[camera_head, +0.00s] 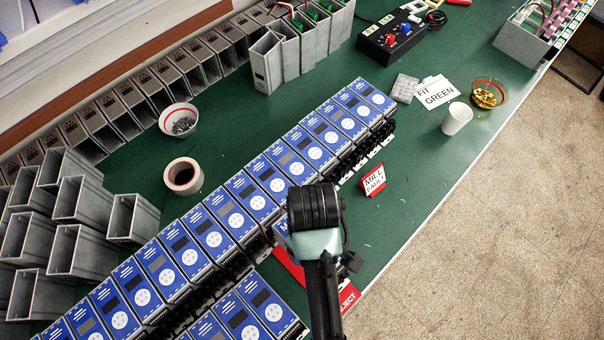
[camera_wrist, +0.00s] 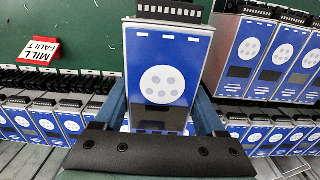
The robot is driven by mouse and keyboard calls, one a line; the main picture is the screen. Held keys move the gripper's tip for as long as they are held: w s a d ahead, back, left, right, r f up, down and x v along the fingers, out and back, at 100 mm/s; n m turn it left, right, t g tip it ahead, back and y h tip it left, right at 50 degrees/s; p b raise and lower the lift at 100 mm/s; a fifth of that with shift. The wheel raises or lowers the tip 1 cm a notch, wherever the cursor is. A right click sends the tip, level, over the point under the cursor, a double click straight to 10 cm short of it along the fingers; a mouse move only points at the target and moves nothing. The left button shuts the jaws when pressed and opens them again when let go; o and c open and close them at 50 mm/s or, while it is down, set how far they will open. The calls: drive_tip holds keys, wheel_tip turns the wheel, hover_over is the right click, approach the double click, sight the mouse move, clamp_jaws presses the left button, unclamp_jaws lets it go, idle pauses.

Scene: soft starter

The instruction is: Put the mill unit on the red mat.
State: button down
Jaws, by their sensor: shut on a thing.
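My gripper (camera_wrist: 163,100) is shut on a blue-faced unit (camera_wrist: 168,62), with one finger along each side of it. The unit has a white round keypad, a dark display and a black terminal block at its end. In the head view only a small part of this unit (camera_head: 282,228) shows, left of my wrist; most of it is hidden. I cannot read its label in full. The red mat (camera_head: 286,262) shows partly, below and left of my wrist. My wrist and arm hide the rest of it. A red REJECT sign (camera_head: 348,298) stands at its right.
A long row of similar blue units (camera_head: 248,193) runs diagonally, with a second row (camera_head: 243,318) in front. A red MILL FAULT sign (camera_head: 373,180) stands right of the row. A white cup (camera_head: 456,119) and a bowl (camera_head: 487,94) are near the right edge. Grey housings (camera_head: 84,201) stand left.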

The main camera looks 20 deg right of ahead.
drive_tip(key=f, duration=0.5)
drive_tip(key=shift+s+p, duration=0.3)
drive_tip(key=shift+s, duration=0.05)
drive_tip(key=shift+w+f, duration=0.15)
drive_tip(key=shift+f, duration=2.2)
drive_tip(key=shift+f, duration=0.15)
unclamp_jaws()
wheel_tip(320, 180, up, 12)
